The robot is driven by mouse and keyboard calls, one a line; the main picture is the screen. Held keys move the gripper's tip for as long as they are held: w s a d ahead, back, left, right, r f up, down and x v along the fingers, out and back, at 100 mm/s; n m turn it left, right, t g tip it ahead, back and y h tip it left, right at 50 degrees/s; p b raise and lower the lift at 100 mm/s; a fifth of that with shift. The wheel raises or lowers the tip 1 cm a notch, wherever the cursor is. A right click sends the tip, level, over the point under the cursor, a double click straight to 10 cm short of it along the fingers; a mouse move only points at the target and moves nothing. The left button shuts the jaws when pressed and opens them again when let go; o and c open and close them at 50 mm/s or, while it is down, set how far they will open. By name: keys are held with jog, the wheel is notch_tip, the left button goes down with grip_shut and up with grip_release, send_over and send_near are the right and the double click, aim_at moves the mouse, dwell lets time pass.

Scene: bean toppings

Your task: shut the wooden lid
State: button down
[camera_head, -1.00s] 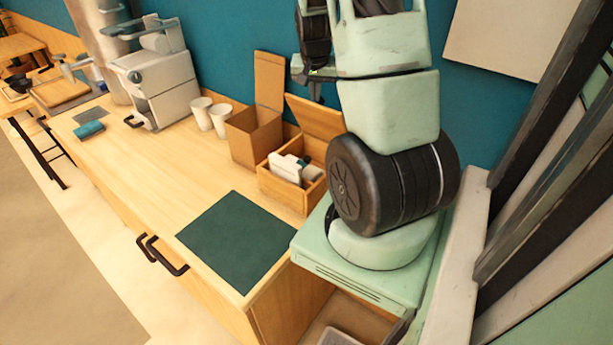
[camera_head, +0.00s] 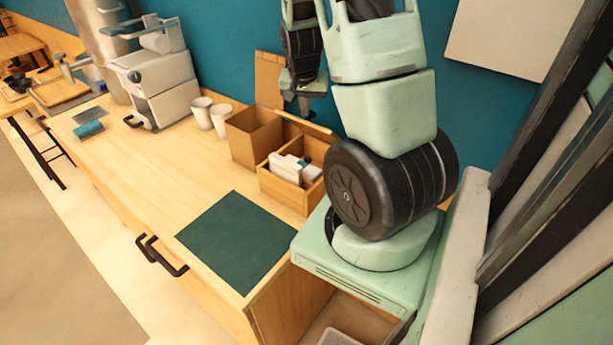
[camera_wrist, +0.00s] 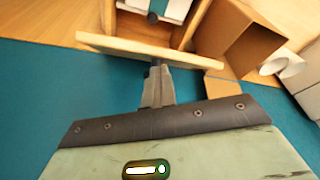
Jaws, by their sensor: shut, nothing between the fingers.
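The wooden box (camera_head: 283,188) stands open near the wall, with white packages (camera_head: 292,165) inside. Its wooden lid (camera_head: 308,124) shows as a narrow strip along the back of the box, raised and seen nearly edge-on. In the wrist view the lid (camera_wrist: 130,46) is a pale board crossing above my fingers. My gripper (camera_head: 304,108) is shut and empty, pointing down at the lid's rear, wall side. In the wrist view my gripper's tips (camera_wrist: 156,72) reach the lid's edge; I cannot tell whether they touch it.
A taller open brown box (camera_head: 252,142) stands directly left of the wooden box; it also shows in the wrist view (camera_wrist: 235,35). White cups (camera_head: 220,120) and a white machine (camera_head: 160,85) are farther left. The dark green mat (camera_head: 235,240) in front is clear. The teal wall (camera_head: 235,50) is close behind.

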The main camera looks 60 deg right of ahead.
jog(key=shift+a+f, duration=0.8)
jog(key=shift+a, duration=0.15)
jog(key=shift+w+r+p, duration=0.1)
jog(key=shift+r+p, duration=0.05)
jog(key=shift+p, duration=0.15)
notch_tip(320, 180, up, 10)
jog(key=p, duration=0.8)
jog(key=shift+p, duration=0.3)
jog(key=shift+w+a, duration=0.15)
